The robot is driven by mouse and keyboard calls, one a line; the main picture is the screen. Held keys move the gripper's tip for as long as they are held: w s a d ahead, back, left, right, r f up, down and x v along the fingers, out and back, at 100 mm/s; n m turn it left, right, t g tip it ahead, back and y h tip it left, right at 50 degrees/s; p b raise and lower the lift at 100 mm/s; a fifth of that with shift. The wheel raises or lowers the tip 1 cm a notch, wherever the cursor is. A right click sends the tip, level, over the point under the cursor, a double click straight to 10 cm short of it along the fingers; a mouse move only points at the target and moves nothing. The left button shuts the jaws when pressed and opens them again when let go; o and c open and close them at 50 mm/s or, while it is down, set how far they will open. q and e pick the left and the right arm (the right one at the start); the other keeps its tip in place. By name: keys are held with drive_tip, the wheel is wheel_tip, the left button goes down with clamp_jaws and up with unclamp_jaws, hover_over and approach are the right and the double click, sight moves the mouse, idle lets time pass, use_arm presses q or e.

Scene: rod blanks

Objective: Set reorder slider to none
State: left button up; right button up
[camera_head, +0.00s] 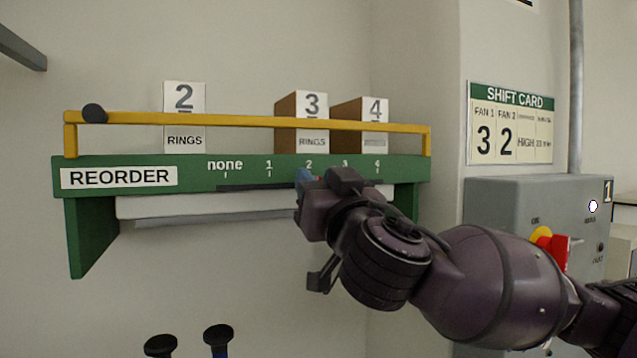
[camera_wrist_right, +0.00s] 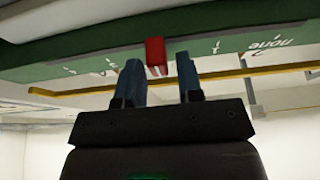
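The green reorder rack (camera_head: 90,235) on the wall bears a scale reading none, 1, 2, 3, 4 from left to right above a dark slot (camera_head: 250,187). In the right wrist view the scale is upside down. The red slider knob (camera_wrist_right: 155,57) shows there around the 2 mark, between the 1 and 3 marks. My right gripper (camera_wrist_right: 158,68) is open, with one blue-padded finger on each side of the knob and gaps to both. In the head view my right gripper (camera_head: 306,177) hides the knob. My left gripper is not in view.
A grey control box (camera_head: 500,205) stands at right. Two dark rounded tops (camera_head: 217,335) show at the bottom edge.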

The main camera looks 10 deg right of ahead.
sight(225, 171)
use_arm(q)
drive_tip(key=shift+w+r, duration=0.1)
use_arm(e)
clamp_jaws()
drive_tip(key=shift+s+a+r+y+b, duration=0.1)
drive_tip(key=shift+s+a+y+b, duration=0.05)
drive_tip(key=shift+a+b, duration=0.55)
drive_tip(key=shift+s+a+r+y+b, duration=0.15)
drive_tip(key=shift+a+b, duration=0.25)
drive_tip(key=shift+a, duration=0.45)
drive_tip(key=shift+s+a+f+b, duration=0.1)
drive_tip(key=shift+a+b, duration=0.35)
drive_tip(key=shift+a, duration=0.15)
drive_tip(key=shift+s+a, duration=0.1)
drive_tip(key=shift+a, duration=0.55)
drive_tip(key=a, duration=0.2)
drive_tip(key=s+a, duration=0.1)
drive_tip(key=a, duration=0.2)
drive_tip(key=shift+a, duration=0.2)
drive_tip(key=shift+s+a, duration=0.15)
drive_tip(key=shift+a, duration=0.35)
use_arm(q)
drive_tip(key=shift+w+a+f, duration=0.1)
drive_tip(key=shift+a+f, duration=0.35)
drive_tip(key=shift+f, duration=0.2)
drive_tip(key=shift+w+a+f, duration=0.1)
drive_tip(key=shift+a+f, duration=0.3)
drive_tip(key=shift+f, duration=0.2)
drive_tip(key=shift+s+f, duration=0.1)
